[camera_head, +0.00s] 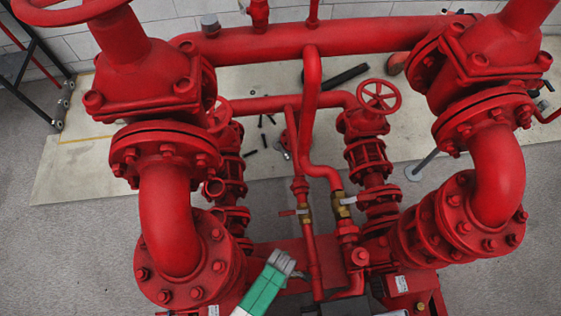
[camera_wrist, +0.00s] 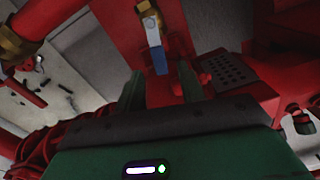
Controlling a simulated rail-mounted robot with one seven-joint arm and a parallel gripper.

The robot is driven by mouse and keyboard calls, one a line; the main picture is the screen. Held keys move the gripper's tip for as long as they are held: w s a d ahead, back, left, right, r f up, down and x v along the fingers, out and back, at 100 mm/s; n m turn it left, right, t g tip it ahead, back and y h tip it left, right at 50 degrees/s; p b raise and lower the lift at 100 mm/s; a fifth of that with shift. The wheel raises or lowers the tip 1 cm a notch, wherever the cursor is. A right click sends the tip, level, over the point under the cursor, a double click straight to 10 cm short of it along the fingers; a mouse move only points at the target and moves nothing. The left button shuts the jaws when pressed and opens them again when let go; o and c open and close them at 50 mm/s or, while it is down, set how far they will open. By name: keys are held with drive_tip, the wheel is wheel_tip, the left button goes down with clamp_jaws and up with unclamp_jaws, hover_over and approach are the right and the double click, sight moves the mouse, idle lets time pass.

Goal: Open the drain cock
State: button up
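In the wrist view a brass valve body (camera_wrist: 149,10) sits at the top centre, with a flat silver lever (camera_wrist: 152,32) hanging from it and a blue sleeve (camera_wrist: 159,61) at its end. My gripper (camera_wrist: 160,80) is open, its two dark fingers apart, one on each side of the line of the blue end. Whether the lever end lies between the fingertips or just beyond them I cannot tell. In the head view my gripper (camera_head: 283,261) is low at the centre, below two small brass valves, one with a red handle (camera_head: 287,213) and one with a pale lever (camera_head: 347,200).
Large red pipes with bolted flanges stand at left (camera_head: 170,215) and right (camera_head: 497,170). A red handwheel (camera_head: 379,96) is near the centre. In the wrist view a brass fitting (camera_wrist: 12,45) is at the upper left and a perforated plate (camera_wrist: 225,70) is at the right.

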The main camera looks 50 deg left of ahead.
wheel_tip(320, 180, up, 5)
drive_tip(key=shift+r+p, duration=0.15)
drive_tip(key=shift+p, duration=0.8)
